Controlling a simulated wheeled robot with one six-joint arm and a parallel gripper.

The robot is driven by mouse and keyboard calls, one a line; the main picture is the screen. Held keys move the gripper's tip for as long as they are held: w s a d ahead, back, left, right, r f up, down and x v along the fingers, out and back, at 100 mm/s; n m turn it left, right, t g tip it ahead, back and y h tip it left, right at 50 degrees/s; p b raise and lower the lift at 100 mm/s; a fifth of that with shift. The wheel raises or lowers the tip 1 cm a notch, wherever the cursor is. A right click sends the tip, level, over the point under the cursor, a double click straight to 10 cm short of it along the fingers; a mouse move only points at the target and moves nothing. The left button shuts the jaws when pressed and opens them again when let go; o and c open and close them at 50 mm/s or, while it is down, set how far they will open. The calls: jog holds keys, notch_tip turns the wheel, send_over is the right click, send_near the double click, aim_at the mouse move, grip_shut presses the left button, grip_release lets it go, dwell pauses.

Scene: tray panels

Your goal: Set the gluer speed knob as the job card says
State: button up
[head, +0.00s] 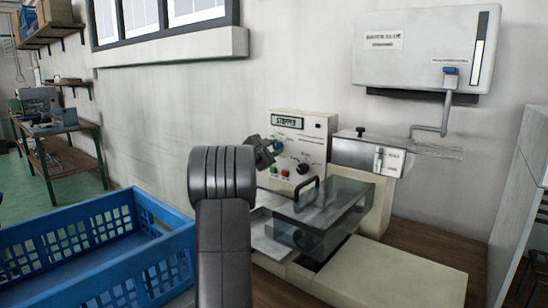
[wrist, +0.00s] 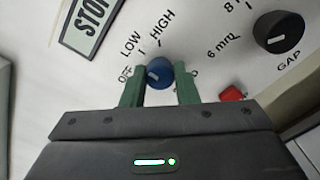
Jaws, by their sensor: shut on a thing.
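A blue knob (wrist: 159,72) with a white mark sits on the pale panel in the wrist view, with OFF, LOW and HIGH printed around it. The mark is on its left side, toward OFF; its exact setting is hard to tell. My gripper (wrist: 160,69) has green fingers on both sides of the knob and is shut on it. In the head view my gripper (head: 269,150) is at the control panel (head: 315,147) and hides most of the knob. The display (head: 287,122) reads STOPPED. No job card is clearly readable.
A black GAP knob (wrist: 279,32) and a red button (wrist: 232,93) are to the right of the blue knob. A clear guard (head: 335,205) covers the machine in front. A blue crate (head: 100,240) stands left. A white wall unit (head: 425,50) hangs above right.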

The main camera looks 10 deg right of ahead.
jog(key=shift+m, duration=0.3)
jog(key=o, duration=1)
jog(key=v, duration=0.7)
jog(key=shift+s+a+b, duration=0.15)
jog(key=shift+a+b, duration=0.05)
jog(key=shift+b, duration=0.1)
